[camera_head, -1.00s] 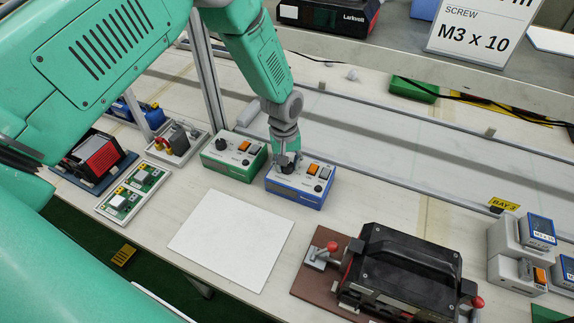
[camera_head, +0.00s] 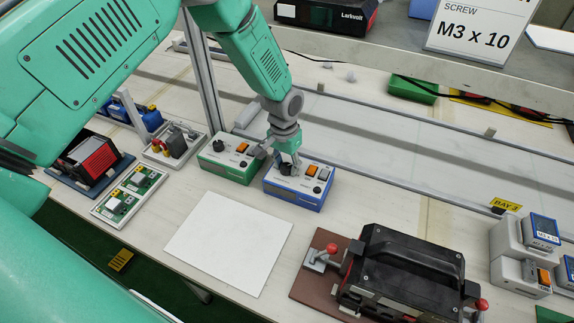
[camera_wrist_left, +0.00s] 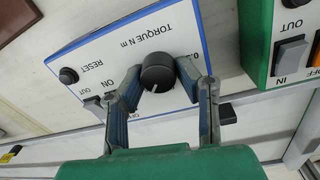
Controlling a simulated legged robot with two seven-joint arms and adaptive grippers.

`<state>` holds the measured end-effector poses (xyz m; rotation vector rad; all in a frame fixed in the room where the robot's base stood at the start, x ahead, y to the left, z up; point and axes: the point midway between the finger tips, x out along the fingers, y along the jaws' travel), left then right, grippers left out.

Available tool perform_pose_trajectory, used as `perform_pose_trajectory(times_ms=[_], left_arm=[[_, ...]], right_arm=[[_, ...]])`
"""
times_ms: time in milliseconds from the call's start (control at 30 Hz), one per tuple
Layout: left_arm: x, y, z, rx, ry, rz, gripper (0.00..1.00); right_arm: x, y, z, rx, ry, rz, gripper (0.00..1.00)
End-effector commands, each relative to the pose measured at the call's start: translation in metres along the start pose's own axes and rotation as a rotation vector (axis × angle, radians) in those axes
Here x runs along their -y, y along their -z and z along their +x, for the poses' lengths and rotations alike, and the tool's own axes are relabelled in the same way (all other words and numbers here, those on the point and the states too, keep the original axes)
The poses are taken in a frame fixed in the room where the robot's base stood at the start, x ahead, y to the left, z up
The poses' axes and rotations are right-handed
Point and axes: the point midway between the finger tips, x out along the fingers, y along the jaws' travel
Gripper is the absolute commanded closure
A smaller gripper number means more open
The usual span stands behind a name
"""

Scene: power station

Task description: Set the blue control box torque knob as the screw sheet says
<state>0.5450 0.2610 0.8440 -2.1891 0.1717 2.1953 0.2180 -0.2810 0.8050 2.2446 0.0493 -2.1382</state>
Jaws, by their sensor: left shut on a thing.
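The blue control box (camera_head: 296,194) stands on the bench with a white top and blue edges. In the left wrist view the box's white face (camera_wrist_left: 100,60) shows upside down, lettered "TORQUE N m", with a black torque knob (camera_wrist_left: 158,74) bearing a white mark. My left gripper (camera_head: 288,168) comes down on this knob from above; in the wrist view its two fingers (camera_wrist_left: 160,85) are closed against the knob's sides. The screw sheet (camera_head: 478,34) stands on the shelf at the upper right and reads "SCREW M3 x 10". My right gripper is not seen.
A green control box (camera_head: 228,165) stands close on the left of the blue one. A white sheet (camera_head: 230,243) lies in front. A black machine (camera_head: 400,270) with red-knobbed clamps sits at the front right. Small boxes (camera_head: 540,232) stand at the right edge.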

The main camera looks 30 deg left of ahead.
Motion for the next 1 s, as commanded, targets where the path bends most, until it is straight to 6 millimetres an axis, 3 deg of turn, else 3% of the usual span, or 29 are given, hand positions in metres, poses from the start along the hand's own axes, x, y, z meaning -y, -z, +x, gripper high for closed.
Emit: perform_pose_trajectory(times_ms=[567,600,667,1000], left_arm=[[0.0006,-0.0018,0.0004,0.007,0.001,0.035,1.0],[0.0006,-0.0019,0.0004,0.007,0.001,0.035,0.68],[0.0006,-0.0018,0.0004,0.007,0.001,0.035,0.51],[0.0005,-0.0002,-0.0017,0.004,0.001,0.034,0.51]], right_arm=[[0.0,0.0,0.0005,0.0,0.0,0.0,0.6],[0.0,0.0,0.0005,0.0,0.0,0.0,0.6],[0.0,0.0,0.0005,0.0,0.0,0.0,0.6],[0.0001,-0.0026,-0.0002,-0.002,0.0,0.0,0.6]])
